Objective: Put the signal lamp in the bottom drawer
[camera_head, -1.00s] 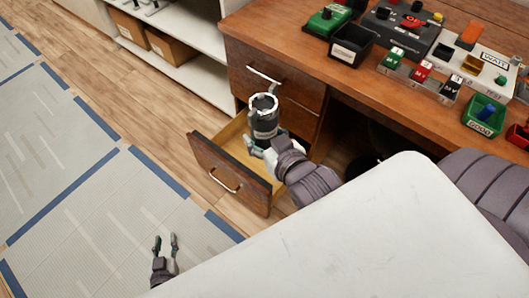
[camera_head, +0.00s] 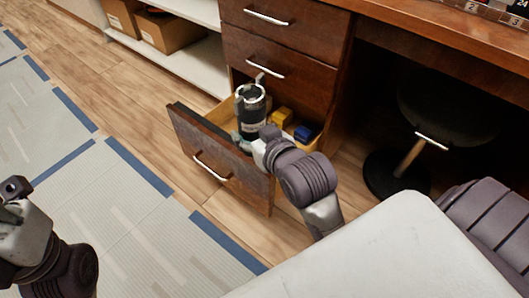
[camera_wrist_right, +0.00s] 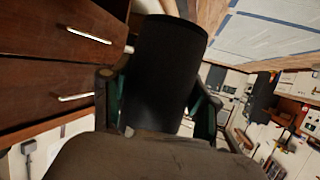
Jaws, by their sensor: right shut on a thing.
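The signal lamp (camera_head: 250,118) is a dark cylinder with a pale, silvery ring at its top. My right gripper (camera_head: 250,140) is shut on it and holds it roughly upright over the open bottom drawer (camera_head: 232,178). I cannot tell whether its base touches the drawer floor. In the right wrist view, the lamp (camera_wrist_right: 165,75) is a black cylinder between the two fingers of the right gripper (camera_wrist_right: 160,105). The drawer holds a yellow block and a blue block at its right side. My left gripper (camera_head: 14,188) is at the left edge, partly out of view.
Two shut drawers (camera_head: 275,60) with bar handles are above the open one. A stool (camera_head: 398,175) stands under the desk at right. A white shelf (camera_head: 190,75) with cardboard boxes (camera_head: 170,32) is behind. Floor in front of the drawer is clear.

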